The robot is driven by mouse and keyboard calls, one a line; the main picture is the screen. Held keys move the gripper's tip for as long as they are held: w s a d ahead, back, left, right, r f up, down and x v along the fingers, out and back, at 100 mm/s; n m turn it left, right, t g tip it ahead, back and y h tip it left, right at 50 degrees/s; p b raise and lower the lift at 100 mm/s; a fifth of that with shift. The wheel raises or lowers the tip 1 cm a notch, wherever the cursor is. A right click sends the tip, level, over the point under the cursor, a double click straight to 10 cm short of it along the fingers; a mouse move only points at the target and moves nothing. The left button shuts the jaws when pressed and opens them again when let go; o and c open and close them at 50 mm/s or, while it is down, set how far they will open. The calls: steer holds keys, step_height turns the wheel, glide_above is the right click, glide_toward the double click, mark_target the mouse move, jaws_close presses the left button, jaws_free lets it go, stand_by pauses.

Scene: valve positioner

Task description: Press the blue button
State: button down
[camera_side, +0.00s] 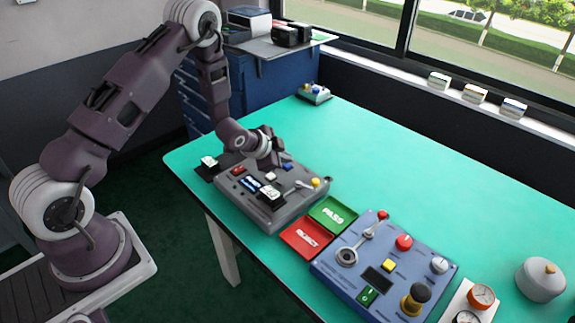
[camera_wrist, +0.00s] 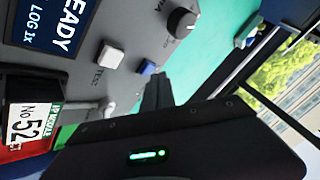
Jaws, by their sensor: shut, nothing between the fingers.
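The blue button (camera_side: 287,167) is a small square key near the back edge of the grey console (camera_side: 290,207). My gripper (camera_side: 279,163) is shut and empty, pointing down over the back of the console. In the wrist view the closed fingertips (camera_wrist: 158,78) are just right of and below the blue button. They look very close to it, but I cannot tell whether they touch it. The button does not look clearly pressed.
Beside the blue button are a white button (camera_wrist: 110,55) and a dark knob (camera_wrist: 182,22). A blue control box (camera_side: 335,265) stands to the right.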

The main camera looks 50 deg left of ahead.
mark_target(285, 170)
steer(key=shift+r, duration=0.35)
steer(key=shift+r, duration=0.1)
steer(key=shift+r, duration=2.4)
